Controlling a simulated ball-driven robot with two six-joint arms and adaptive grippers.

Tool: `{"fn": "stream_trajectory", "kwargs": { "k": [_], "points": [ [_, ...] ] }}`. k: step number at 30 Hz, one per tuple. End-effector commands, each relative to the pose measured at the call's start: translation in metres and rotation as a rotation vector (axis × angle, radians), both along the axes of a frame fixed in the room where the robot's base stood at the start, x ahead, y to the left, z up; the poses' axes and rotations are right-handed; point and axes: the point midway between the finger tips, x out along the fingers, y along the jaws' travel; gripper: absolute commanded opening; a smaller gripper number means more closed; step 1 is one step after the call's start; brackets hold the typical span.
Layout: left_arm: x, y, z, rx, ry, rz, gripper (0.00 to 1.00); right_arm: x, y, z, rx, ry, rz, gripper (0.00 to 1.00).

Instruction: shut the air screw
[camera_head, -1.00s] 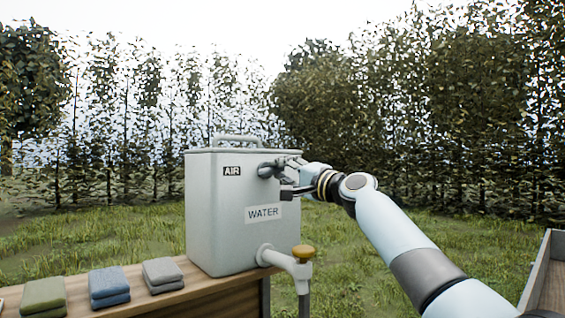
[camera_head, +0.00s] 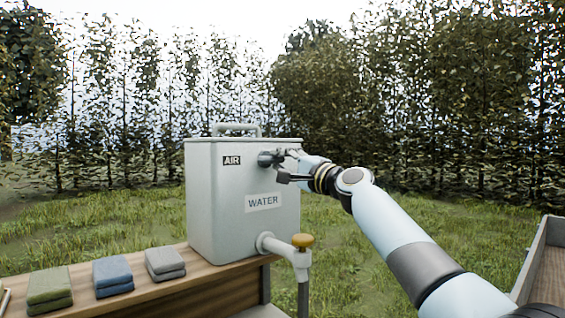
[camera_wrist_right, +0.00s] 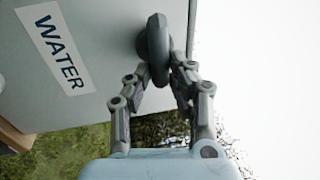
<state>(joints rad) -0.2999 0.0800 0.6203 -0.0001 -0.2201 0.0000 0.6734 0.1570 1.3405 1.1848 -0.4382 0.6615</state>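The tank (camera_head: 213,215) is a pale grey box labelled AIR and WATER. The air screw (camera_head: 268,158) is a grey knob on the tank's upper front, just right of the AIR label. It also shows in the right wrist view as a dark grey rounded handle (camera_wrist_right: 158,45) on a short stem. My right gripper (camera_head: 286,166) comes from the right. In the right wrist view its fingers (camera_wrist_right: 160,76) lie on both sides of the knob and look shut on it; the exact contact is partly hidden. My left gripper is not in view.
A white tap with a yellow-brown knob (camera_head: 302,241) sticks out low on the tank, below my right arm. Folded cloths in green (camera_head: 50,288), blue (camera_head: 112,275) and grey (camera_head: 164,262) lie on the wooden bench (camera_head: 198,285). A wooden-sided container (camera_head: 540,260) stands at the right edge.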

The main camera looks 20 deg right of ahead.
Motion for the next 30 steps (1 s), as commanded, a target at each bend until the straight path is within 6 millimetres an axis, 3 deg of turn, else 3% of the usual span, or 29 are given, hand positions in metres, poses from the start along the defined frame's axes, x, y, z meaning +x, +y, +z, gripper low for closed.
{"fn": "stream_trajectory", "kwargs": {
  "k": [1, 5, 16, 30],
  "points": [
    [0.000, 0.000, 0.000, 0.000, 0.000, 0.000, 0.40, 0.000, 0.000, -0.002, 0.000, 0.004, 0.000, 0.27],
    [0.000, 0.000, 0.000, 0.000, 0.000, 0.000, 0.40, 0.000, 0.000, -0.002, -0.001, 0.003, 0.000, 0.42],
    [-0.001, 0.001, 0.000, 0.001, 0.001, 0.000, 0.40, -0.008, -0.003, -0.003, -0.003, 0.001, -0.001, 0.42],
    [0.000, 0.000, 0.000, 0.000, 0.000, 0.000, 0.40, -0.095, -0.035, -0.022, -0.005, 0.003, -0.001, 0.42]
  ]
}}
